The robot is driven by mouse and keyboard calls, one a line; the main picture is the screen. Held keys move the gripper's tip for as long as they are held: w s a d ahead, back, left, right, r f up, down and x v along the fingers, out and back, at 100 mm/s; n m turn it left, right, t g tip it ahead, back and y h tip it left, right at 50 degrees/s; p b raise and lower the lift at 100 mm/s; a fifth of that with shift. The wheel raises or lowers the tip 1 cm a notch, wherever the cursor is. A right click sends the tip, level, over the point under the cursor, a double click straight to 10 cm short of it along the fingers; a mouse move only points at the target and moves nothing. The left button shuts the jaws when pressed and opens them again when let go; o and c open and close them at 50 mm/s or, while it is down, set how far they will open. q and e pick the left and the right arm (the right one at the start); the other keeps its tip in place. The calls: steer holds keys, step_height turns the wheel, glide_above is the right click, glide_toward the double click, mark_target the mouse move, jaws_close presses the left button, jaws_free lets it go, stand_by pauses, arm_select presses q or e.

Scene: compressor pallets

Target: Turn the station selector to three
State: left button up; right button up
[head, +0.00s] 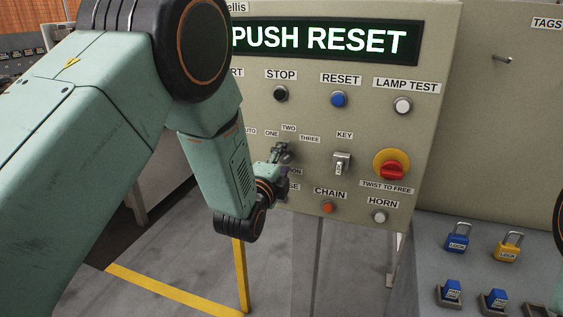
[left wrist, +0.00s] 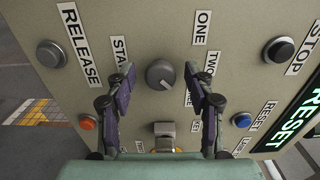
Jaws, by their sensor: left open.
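The station selector is a round dark grey knob (left wrist: 160,74) on the beige panel. In the left wrist view it sits between the two fingertips of my left gripper (left wrist: 158,77), with a gap on each side. The fingers are open and do not appear to touch it. In the head view my left gripper (head: 279,154) is at the selector and mostly hides it. The labels ONE (head: 272,134), TWO (head: 288,128) and THREE (head: 310,139) arc above it. My right gripper is out of view.
A key switch (head: 341,164) and red emergency stop (head: 391,165) lie right of the selector. Stop (head: 280,94), blue reset (head: 339,99), chain (head: 328,207) and horn (head: 379,216) buttons surround it. The display (head: 320,39) reads PUSH RESET. Padlocks (head: 457,238) are at lower right.

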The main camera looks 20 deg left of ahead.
arm_select(q)
steer(key=shift+s, duration=0.15)
steer(key=s, duration=1.1)
steer(key=shift+s+a, duration=0.2)
steer(key=shift+s, duration=0.2)
steer(key=s+a+f+n+g, duration=0.1)
steer(key=s+f+n+g, duration=0.25)
steer(key=f, duration=0.35)
steer(key=s+f+n+g+b, duration=0.1)
steer(key=s+f+n+g, duration=0.2)
steer(key=f+n, duration=0.25)
steer(key=s+a+f+n+g, duration=0.1)
steer(key=s+f+n+g, duration=0.25)
steer(key=f, duration=0.45)
steer(key=s+f+n+g+b, duration=0.1)
steer(key=s+f+n+g, duration=0.1)
steer(key=s+f, duration=0.3)
steer(key=s+f+n+g+b, duration=0.1)
steer(key=s+f, duration=0.5)
steer(key=s, duration=0.6)
steer(key=s+a+f+n+g+b, duration=0.1)
steer(key=s+f+n+g, duration=0.2)
steer(key=s+f+g, duration=0.2)
steer(key=s, duration=0.3)
steer(key=shift+s+f+y, duration=0.15)
steer(key=shift+s+y, duration=0.15)
steer(key=shift+s, duration=0.05)
